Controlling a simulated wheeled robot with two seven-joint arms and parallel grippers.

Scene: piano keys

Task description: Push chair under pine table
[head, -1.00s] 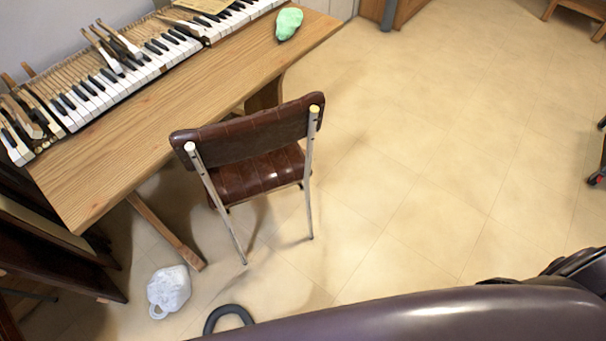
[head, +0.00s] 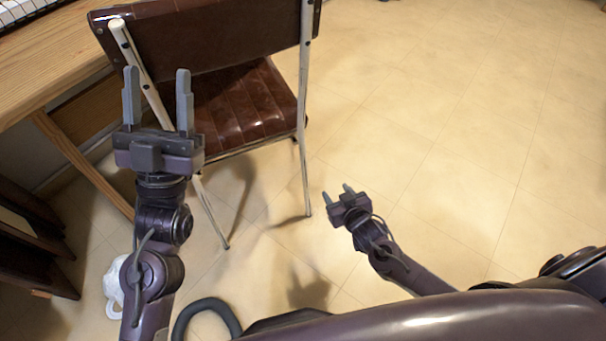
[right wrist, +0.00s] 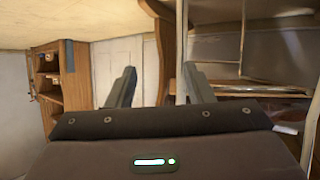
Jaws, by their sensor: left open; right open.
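The chair (head: 236,105) has a dark brown padded seat and back on pale metal legs. It stands upright with its back towards me, beside the pine table (head: 52,58) at the upper left of the head view. My left gripper (head: 156,98) is open and empty, in front of the chair's left back post; I cannot tell whether it touches. My right gripper (head: 341,193) is open and empty, right of the chair's right legs and apart from them. In the right wrist view the right gripper (right wrist: 157,88) shows its two fingers apart.
Piano keys (head: 22,12) lie on the table at the upper left. A white bag-like object (head: 113,288) and a dark curved tube (head: 206,318) are on the floor at lower left. Dark shelving (head: 35,245) stands at the left. The tiled floor to the right is clear.

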